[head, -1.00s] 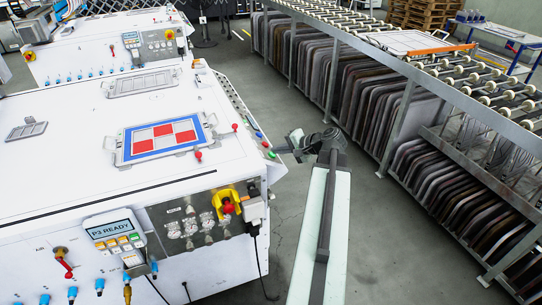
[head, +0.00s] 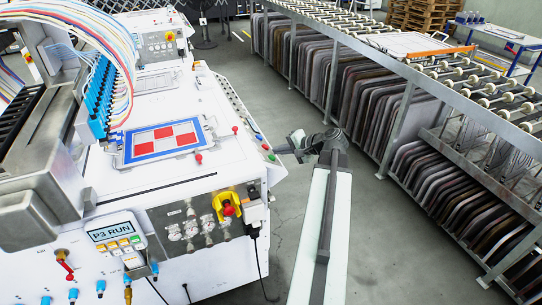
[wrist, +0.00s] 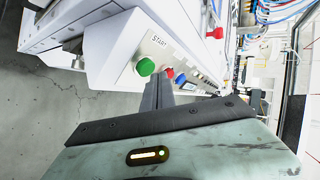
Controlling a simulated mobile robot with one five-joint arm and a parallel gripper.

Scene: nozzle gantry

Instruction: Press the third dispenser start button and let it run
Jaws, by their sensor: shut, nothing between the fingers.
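The green button (wrist: 145,66) labelled START is on the machine's white side panel in the wrist view. In the head view the green button (head: 272,157) is at the near end of the row on the machine's right edge. My gripper (wrist: 160,82) is shut and empty, its tips just right of the green button in the wrist picture; I cannot tell whether they touch the panel. In the head view my gripper (head: 279,150) is at the right edge of the machine. The display (head: 110,231) reads "P3 RUN".
A nozzle gantry (head: 97,95) with coloured hoses stands over the machine's white top (head: 210,165), beside a blue frame with red and white squares (head: 163,139). A red and a blue button (wrist: 181,79) lie beside the green one. A roller rack (head: 440,85) stands right, across open floor.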

